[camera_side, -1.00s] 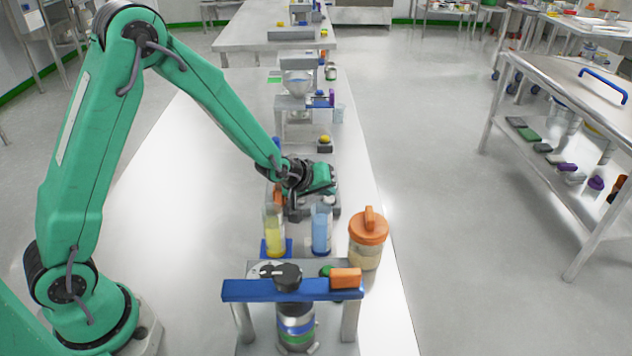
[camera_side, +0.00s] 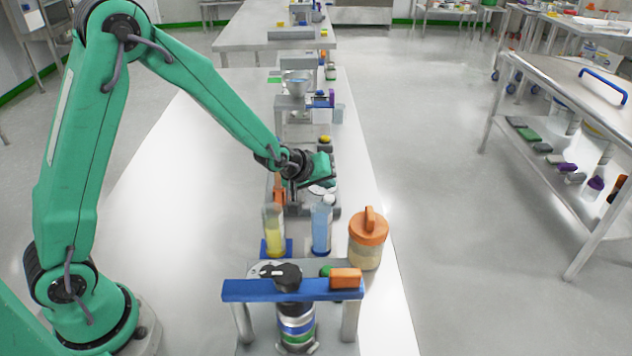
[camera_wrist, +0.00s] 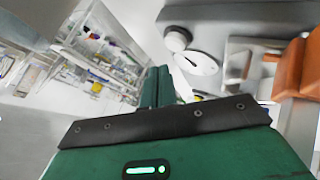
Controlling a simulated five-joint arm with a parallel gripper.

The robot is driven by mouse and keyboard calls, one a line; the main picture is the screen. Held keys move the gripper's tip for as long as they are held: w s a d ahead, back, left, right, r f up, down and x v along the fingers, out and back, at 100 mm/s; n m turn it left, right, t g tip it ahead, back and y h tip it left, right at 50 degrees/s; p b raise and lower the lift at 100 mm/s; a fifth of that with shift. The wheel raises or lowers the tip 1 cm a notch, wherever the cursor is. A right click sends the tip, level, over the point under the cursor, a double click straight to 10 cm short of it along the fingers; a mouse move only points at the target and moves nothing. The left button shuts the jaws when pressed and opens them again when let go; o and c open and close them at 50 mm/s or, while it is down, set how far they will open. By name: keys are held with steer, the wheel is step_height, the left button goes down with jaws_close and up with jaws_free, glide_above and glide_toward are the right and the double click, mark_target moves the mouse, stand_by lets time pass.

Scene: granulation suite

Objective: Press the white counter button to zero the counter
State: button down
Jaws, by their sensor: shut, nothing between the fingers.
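A grey counter device (camera_side: 298,210) stands on the bench just under my gripper. On it lies a round white dial (camera_side: 322,189), also seen in the wrist view (camera_wrist: 197,62). Beside the dial is a small round white button (camera_wrist: 178,38), which also shows at the device's right end in the side view (camera_side: 329,200). I cannot tell whether the button is pressed in. My green gripper (camera_side: 326,176) is above the device, apart from the button. In the wrist view its two fingers (camera_wrist: 158,85) are together and empty, pointing past the dial.
A yellow-filled tube (camera_side: 273,232) and a blue-filled tube (camera_side: 321,228) stand close in front of the device. An orange-lidded jar (camera_side: 367,240) is right of them. A yellow button (camera_side: 325,139) is behind my gripper. The left part of the bench is clear.

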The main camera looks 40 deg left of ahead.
mark_target(326, 200)
steer(key=shift+r, duration=1.9)
steer(key=shift+r, duration=0.1)
steer(key=s+a+r+m+g, duration=0.2)
steer(key=s+a+r+m, duration=0.15)
steer(key=s+r, duration=0.85)
steer(key=s+r+m+g, duration=0.1)
steer(key=s+m, duration=0.3)
steer(key=s, duration=1.4)
steer(key=shift+s+a+r+m+g+y, duration=0.2)
steer(key=shift+a+r+m+g+y, duration=0.1)
steer(key=shift+r+m, duration=0.1)
steer(key=c, duration=2.2)
jaws_free()
